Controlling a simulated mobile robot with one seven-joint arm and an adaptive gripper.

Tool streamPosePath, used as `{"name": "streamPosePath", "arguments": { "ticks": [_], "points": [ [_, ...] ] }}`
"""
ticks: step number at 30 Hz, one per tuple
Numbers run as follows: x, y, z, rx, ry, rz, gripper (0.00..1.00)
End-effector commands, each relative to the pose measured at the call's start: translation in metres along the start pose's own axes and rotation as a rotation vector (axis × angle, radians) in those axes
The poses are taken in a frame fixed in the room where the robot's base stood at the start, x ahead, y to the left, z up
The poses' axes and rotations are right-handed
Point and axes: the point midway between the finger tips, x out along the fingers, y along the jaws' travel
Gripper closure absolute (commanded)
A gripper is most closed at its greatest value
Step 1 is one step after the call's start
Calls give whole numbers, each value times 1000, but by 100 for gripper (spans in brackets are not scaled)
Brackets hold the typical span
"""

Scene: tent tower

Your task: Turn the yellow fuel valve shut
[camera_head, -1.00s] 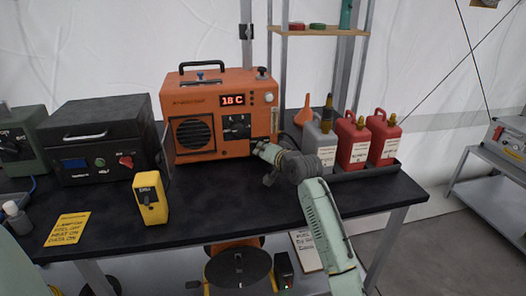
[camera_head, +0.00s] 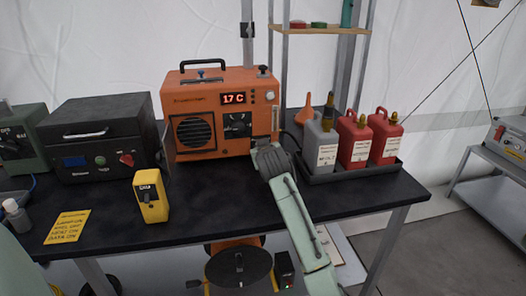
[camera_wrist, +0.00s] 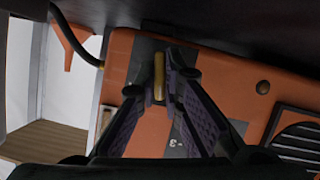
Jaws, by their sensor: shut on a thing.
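The yellow fuel valve (camera_wrist: 159,77) is a short, upright lever on a grey plate on the orange heater (camera_wrist: 150,130) in the wrist view. My gripper (camera_wrist: 167,80) has its two dark fingers on either side of the lever and is shut on it. In the head view the orange heater (camera_head: 200,95) stands on the black table and its display reads 17 C. My wrist is against the heater's lower right front there and hides the valve and the fingertips.
Grey and red fuel cans (camera_head: 353,138) stand in a dark tray just right of my arm. An orange funnel (camera_head: 304,110) is behind. A yellow box (camera_head: 150,198) and a black case (camera_head: 100,135) are left on the table (camera_head: 110,205).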

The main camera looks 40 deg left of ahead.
Motion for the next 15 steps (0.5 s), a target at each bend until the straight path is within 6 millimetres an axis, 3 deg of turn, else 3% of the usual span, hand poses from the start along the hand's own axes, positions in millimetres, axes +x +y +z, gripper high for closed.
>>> {"name": "streamPosePath", "arguments": {
  "ticks": [15],
  "points": [
    [0,-1,-1,-393,7,166,100]
  ]
}}
